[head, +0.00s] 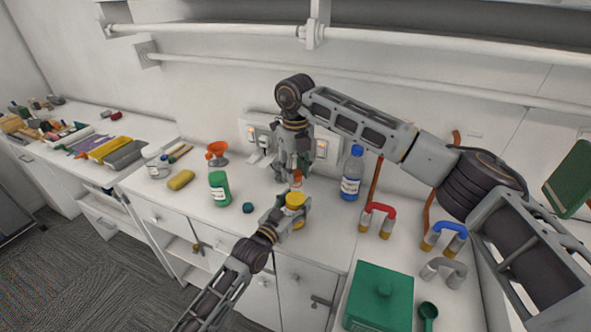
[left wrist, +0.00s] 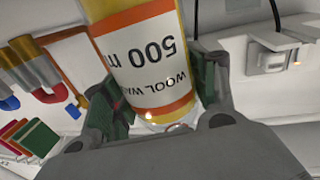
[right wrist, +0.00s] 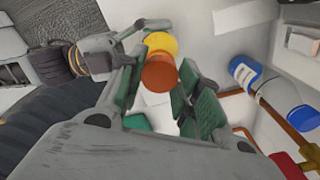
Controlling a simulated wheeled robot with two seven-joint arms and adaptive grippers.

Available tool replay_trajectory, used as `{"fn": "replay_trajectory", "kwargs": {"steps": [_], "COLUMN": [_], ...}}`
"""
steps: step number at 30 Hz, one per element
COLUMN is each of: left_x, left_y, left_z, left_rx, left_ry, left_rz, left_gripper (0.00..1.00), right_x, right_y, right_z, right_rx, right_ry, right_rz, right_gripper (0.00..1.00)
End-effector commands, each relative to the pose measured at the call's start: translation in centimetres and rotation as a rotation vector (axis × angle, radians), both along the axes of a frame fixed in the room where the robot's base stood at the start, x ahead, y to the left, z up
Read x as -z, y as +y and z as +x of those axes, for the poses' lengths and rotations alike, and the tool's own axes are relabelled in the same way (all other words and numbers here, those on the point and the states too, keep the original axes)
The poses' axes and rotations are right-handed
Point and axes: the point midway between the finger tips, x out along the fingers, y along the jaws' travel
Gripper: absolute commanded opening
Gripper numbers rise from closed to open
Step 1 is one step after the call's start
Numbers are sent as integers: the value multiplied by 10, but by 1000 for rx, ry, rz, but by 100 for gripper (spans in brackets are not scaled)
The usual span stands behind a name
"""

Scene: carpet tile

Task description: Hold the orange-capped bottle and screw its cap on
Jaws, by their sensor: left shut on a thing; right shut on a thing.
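The bottle (head: 294,200) has yellow and orange bands and a white label, and stands roughly upright above the counter. The label, reading 500 m, shows upside down in the left wrist view (left wrist: 145,62). My left gripper (head: 291,214) is shut around the bottle's body. The orange cap (head: 296,179) is above the bottle, under my right gripper (head: 293,168), which points down from above. In the right wrist view the cap (right wrist: 159,73) lies between the fingers, with the yellow bottle top (right wrist: 161,42) just beyond. I cannot tell whether its thread is engaged.
A blue-capped bottle (head: 351,176) stands close on the right, beside a red magnet (head: 378,219). A green bottle (head: 218,189) and a small dark teal piece (head: 248,208) are on the left. A green box (head: 378,300) is in front right. Wall sockets (head: 262,135) are behind.

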Motion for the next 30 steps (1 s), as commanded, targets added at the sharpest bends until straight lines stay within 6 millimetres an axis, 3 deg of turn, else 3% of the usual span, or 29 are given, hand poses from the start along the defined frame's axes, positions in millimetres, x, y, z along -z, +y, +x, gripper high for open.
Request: {"fn": "replay_trajectory", "kwargs": {"steps": [30], "left_x": [0], "left_y": [0], "left_z": [0], "left_rx": [0], "left_ry": [1], "left_rz": [1], "left_gripper": [15], "right_x": [11], "right_y": [0], "right_z": [0], "right_rx": [4], "right_ry": [3], "right_rz": [-2], "right_gripper": [26]}}
